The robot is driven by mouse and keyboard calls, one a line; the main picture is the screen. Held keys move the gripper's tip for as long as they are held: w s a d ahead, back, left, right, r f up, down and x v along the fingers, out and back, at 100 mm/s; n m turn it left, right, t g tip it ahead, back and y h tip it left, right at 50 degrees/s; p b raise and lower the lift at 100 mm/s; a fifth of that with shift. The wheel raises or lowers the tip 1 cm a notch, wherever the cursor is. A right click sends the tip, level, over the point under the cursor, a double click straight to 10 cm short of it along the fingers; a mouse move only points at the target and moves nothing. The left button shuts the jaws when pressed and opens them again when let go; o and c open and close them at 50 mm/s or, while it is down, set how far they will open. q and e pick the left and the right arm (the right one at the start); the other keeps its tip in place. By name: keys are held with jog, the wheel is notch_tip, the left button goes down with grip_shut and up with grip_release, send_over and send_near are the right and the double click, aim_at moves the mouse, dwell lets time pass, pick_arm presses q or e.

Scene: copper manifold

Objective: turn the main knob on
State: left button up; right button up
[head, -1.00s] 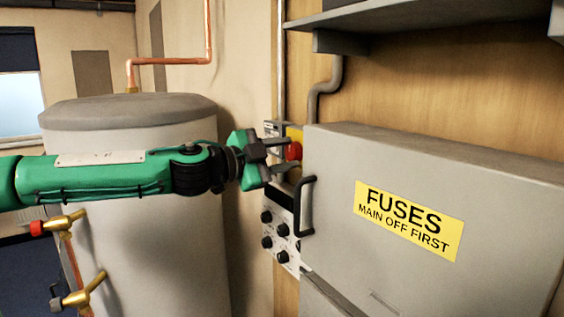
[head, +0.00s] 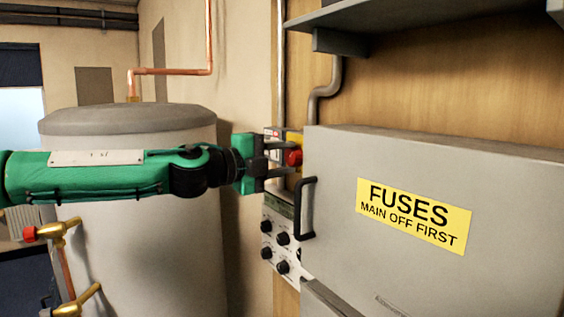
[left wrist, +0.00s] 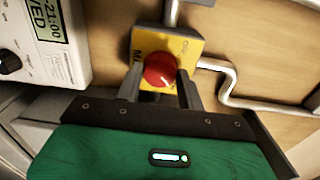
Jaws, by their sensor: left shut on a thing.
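The main knob (head: 294,157) is red and sits on a yellow plate (head: 296,139) on the wall, left of the fuse box. In the left wrist view the red knob (left wrist: 160,70) shows a small white mark and the yellow plate (left wrist: 190,46) carries partly hidden lettering. My left gripper (head: 284,159) reaches it from the left. In the left wrist view its fingers (left wrist: 160,85) stand on either side of the knob, shut on it. My right gripper is not in view.
A grey fuse box (head: 400,275) with a black handle (head: 307,207) stands just right of the knob. A panel with several black dials (head: 283,238) is below. A grey shelf (head: 420,25) overhangs above. A large tank (head: 140,240) stands behind my left arm.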

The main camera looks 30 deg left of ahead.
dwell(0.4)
pick_arm(q)
jog(key=o, duration=1)
jog(key=shift+w, duration=0.15)
jog(key=shift+b+v, duration=2.4)
jog(key=shift+v, duration=4.55)
